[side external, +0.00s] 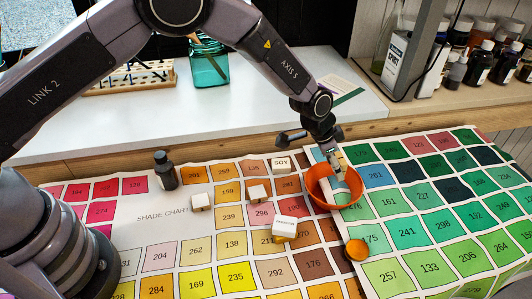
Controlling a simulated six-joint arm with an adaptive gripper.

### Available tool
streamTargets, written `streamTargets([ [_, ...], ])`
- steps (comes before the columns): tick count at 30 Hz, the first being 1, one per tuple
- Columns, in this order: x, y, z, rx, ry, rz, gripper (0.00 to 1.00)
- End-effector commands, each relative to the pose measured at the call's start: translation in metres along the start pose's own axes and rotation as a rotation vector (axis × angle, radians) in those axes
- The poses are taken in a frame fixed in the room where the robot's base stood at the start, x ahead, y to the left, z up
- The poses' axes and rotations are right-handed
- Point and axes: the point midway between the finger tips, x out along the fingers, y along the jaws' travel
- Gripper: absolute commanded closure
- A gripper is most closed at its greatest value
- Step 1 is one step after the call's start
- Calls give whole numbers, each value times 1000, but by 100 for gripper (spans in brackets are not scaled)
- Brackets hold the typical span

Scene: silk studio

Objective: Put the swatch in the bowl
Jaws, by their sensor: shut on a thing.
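The orange bowl (317,184) stands on the shade chart, right of the middle in the side external view. My gripper (337,168) points down over the bowl, with its fingertips at about rim height. It is shut on a small pale piece, which looks like the swatch (341,189); this piece shows inside the bowl's outline. The fingers and the rim partly hide it, and I cannot tell whether it touches the bowl.
Pale blocks lie left of the bowl: the SOY block (281,164), one (258,194), one (201,201) and one nearer (285,230). A dark bottle (165,171) stands farther left. A small orange round thing (356,250) lies in front. The green chart (425,215) at right is clear.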

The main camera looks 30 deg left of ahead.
Motion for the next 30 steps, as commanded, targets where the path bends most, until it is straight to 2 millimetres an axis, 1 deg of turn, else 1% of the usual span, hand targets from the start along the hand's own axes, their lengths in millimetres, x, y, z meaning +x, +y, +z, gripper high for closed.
streamTargets([
  [1, 7, 0, 3, 0, -1, 0, 77],
  [6, 26, 0, 11, 0, -2, 0, 77],
  [12, 44, 0, 18, 1, 0, 0, 77],
  [18, 52, 0, 22, 0, -1, 0, 77],
  [27, 52, 0, 22, 0, 0, 0, 77],
  [28, 53, 0, 22, 0, 0, 0, 49],
  [30, 52, 0, 22, 0, 0, 0, 40],
])
